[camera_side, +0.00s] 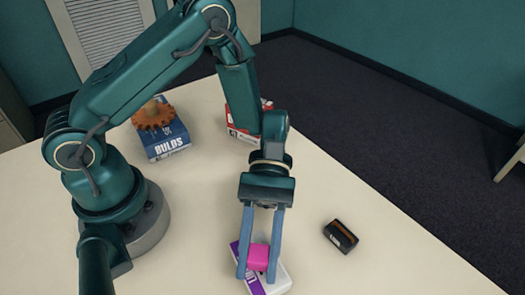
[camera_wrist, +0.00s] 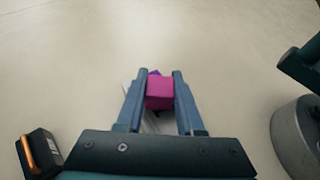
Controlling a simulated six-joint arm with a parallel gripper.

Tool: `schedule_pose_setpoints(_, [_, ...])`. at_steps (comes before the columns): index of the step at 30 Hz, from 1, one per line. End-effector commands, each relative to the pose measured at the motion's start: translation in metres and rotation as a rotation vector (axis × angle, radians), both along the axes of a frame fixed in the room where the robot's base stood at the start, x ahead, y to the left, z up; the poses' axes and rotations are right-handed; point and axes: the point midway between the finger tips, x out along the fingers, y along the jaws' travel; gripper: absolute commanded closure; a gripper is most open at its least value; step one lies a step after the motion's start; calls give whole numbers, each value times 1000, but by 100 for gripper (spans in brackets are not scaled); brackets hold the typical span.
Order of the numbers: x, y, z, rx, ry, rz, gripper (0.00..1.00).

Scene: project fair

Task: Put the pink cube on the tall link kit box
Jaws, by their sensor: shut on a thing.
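My gripper (camera_side: 257,274) is shut on the pink cube (camera_side: 258,257), with one blue finger on each side. The cube also shows between the fingertips in the wrist view (camera_wrist: 160,93). A white and purple box (camera_side: 281,282) is directly behind and below the cube in the side view, partly hidden by the fingers. I cannot tell whether the cube touches it. A red and white box (camera_side: 265,104) stands at the back, mostly hidden by my arm. The label of neither box is readable, so I cannot tell which is the tall link kit box.
A blue box (camera_side: 168,146) marked like "BULDS" carries an orange gear (camera_side: 153,115) at the back left. A small black and orange box (camera_side: 340,236) lies right of my gripper; it also shows in the wrist view (camera_wrist: 40,152). The table between them is clear.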

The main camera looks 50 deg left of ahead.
Motion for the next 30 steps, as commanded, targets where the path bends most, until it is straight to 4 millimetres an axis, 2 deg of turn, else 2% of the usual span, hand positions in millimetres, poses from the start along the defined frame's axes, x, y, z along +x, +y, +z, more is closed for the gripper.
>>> schedule_pose_setpoints(9, [0,0,-3,0,1,0,100])
schedule_pose_setpoints(10, [0,0,-3,0,1,0,60])
schedule_pose_setpoints(12, [0,0,-3,0,1,0,34])
schedule_pose_setpoints(24, [0,0,1,-1,-2,0,34])
schedule_pose_setpoints(30, [22,20,12,-2,-6,8,34])
